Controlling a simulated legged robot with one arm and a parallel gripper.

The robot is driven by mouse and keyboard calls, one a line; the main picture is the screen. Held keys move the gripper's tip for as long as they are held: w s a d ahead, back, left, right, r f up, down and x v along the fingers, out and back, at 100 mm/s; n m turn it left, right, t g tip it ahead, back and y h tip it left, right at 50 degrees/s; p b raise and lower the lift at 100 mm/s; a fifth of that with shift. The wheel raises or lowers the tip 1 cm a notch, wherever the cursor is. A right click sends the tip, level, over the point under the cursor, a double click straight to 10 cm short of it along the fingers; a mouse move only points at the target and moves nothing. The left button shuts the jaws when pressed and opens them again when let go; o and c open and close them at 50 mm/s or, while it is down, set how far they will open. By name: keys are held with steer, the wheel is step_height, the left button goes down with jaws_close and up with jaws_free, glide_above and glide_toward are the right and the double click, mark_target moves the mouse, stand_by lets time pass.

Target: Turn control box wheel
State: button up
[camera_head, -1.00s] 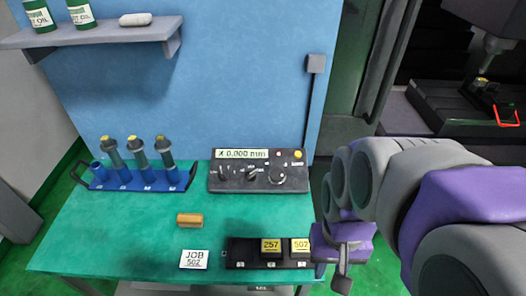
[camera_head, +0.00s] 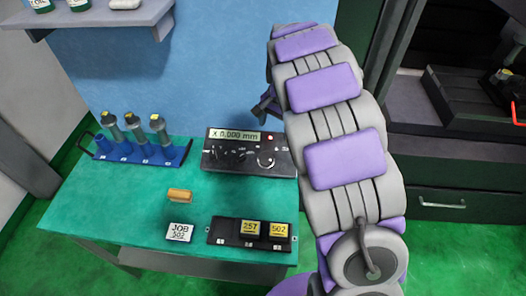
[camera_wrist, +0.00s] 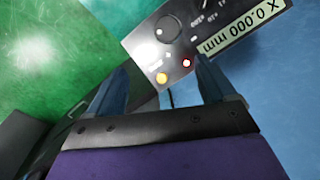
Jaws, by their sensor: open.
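The black control box (camera_head: 221,160) stands at the back right of the green table, its display reading X 0.000 mm. Its round wheel (camera_head: 266,160) is on the right of the panel. In the wrist view the box (camera_wrist: 196,30) appears rotated, with the wheel (camera_wrist: 168,28) beyond the fingertips. A red and a yellow button lie nearer the fingers. My gripper (camera_wrist: 162,78) is open and empty, its two blue fingers apart and not around the wheel. In the head view my gripper (camera_head: 264,106) is near the box's back right corner, partly hidden by my arm.
A blue rack (camera_head: 140,155) with grey tools stands at the back left. A shelf (camera_head: 95,17) overhangs at upper left.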

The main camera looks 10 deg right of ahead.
steer(key=w, duration=0.1)
glide_above(266, 158)
step_height(266, 158, down, 6)
steer(key=r, duration=0.1)
steer(key=f, duration=0.3)
steer(key=d+f+b, duration=0.1)
steer(key=f, duration=0.2)
steer(key=f+b, duration=0.1)
steer(key=f, duration=0.3)
steer(key=shift+d+f, duration=0.1)
steer(key=shift+d, duration=0.1)
steer(key=shift+w+a+f, duration=0.15)
steer(key=shift+a+f, duration=1)
steer(key=shift+f, duration=0.2)
steer(key=shift+d, duration=0.8)
steer(key=shift+c, duration=0.5)
steer(key=c, duration=0.3)
steer(key=shift+a, duration=0.45)
steer(key=c, duration=0.4)
steer(key=shift+d+f, duration=0.1)
steer(key=shift+d, duration=0.05)
steer(key=shift+c, duration=0.9)
